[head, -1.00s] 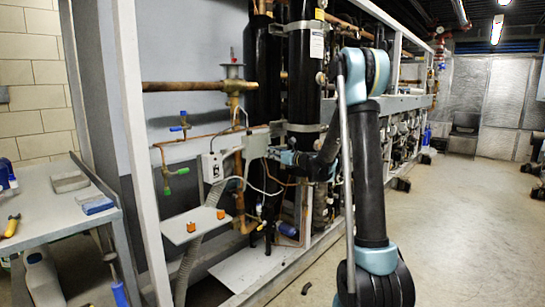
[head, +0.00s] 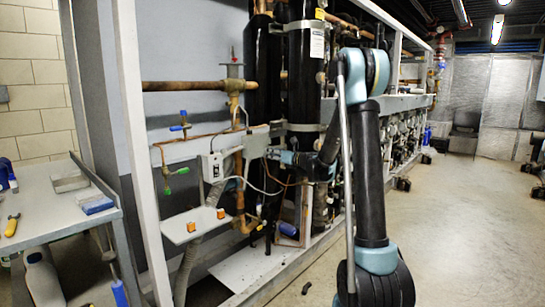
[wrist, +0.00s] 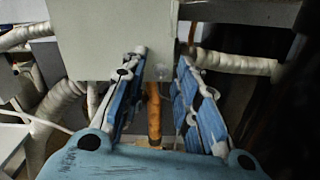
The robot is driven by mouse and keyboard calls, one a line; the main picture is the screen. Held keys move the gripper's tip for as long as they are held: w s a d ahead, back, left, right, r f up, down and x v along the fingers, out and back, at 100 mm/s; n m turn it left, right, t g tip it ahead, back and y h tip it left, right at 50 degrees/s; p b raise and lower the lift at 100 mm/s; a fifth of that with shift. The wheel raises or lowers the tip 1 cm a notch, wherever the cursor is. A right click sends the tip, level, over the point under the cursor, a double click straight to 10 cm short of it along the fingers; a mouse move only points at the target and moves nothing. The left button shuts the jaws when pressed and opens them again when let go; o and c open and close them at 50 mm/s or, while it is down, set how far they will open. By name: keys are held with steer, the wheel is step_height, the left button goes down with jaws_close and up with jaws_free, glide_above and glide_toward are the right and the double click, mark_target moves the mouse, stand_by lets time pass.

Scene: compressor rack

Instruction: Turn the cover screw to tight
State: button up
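My gripper (wrist: 160,85) shows large in the wrist view, its two blue fingers apart. A pale grey box (wrist: 110,40) fills the upper middle of that view, just beyond the left fingertip. A small pale round thing (wrist: 163,71) shows between the fingertips; it may be the cover screw, but it is too dim to tell. I cannot tell whether a finger touches the box. In the head view, my gripper (head: 276,154) is small, beside a grey box (head: 256,143) on the rack. No screw can be made out there.
A white control box (head: 212,167) is left of the grey box. A small white shelf (head: 192,226) with two orange pieces stands below it. Copper pipes (head: 185,86) and black vertical cylinders (head: 304,70) crowd the rack. A workbench (head: 50,212) is at far left.

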steer(key=shift+d, duration=0.1)
steer(key=v, duration=1.1)
steer(key=shift+s+d, duration=0.3)
steer(key=s+d+f+n+g+h, duration=0.1)
steer(key=s+f+n+g+h, duration=0.2)
steer(key=s+n, duration=0.65)
steer(key=s+d+f+n+g+h, duration=0.25)
steer(key=s+n, duration=0.35)
steer(key=s, duration=0.7)
steer(key=s+d+f+n+g+h, duration=0.1)
steer(key=s+d+f+n+h, duration=0.3)
steer(key=s, duration=0.7)
steer(key=s+d+f+n+g+h, duration=0.2)
steer(key=s+d+f+n+h, duration=0.2)
steer(key=s+d+f+n, duration=0.4)
steer(key=s+d, duration=0.2)
steer(key=s, duration=0.1)
steer(key=shift+s+d, duration=0.2)
steer(key=shift+s+d+f+n+h, duration=0.15)
steer(key=shift+s+d+n+h, duration=0.1)
steer(key=shift+n+h, duration=0.1)
